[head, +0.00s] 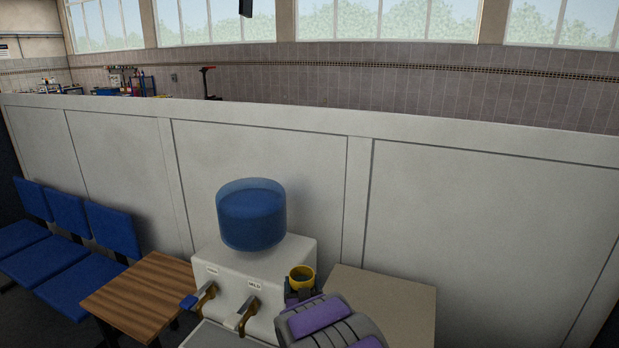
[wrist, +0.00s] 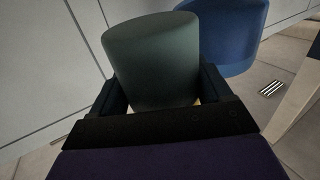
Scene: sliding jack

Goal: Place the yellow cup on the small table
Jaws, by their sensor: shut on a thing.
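The yellow cup (head: 302,271) shows in the head view, upright with its open top up, in front of the right side of the water dispenser. My gripper (head: 300,294) is shut on it from the near side. In the wrist view, a grey-green rounded body (wrist: 152,58) fills the space between the fingers of my gripper (wrist: 165,88); its colour looks dark there. A small wooden table (head: 142,288) stands left of the dispenser, its top bare. My gripper hides the lower part of the cup.
The white water dispenser (head: 225,285) has a blue bottle (head: 251,216) on top and two taps facing me. A beige flat-topped surface (head: 385,305) is to the right, with bare top. Blue chairs (head: 70,238) stand at far left. A pale partition wall (head: 270,150) runs behind.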

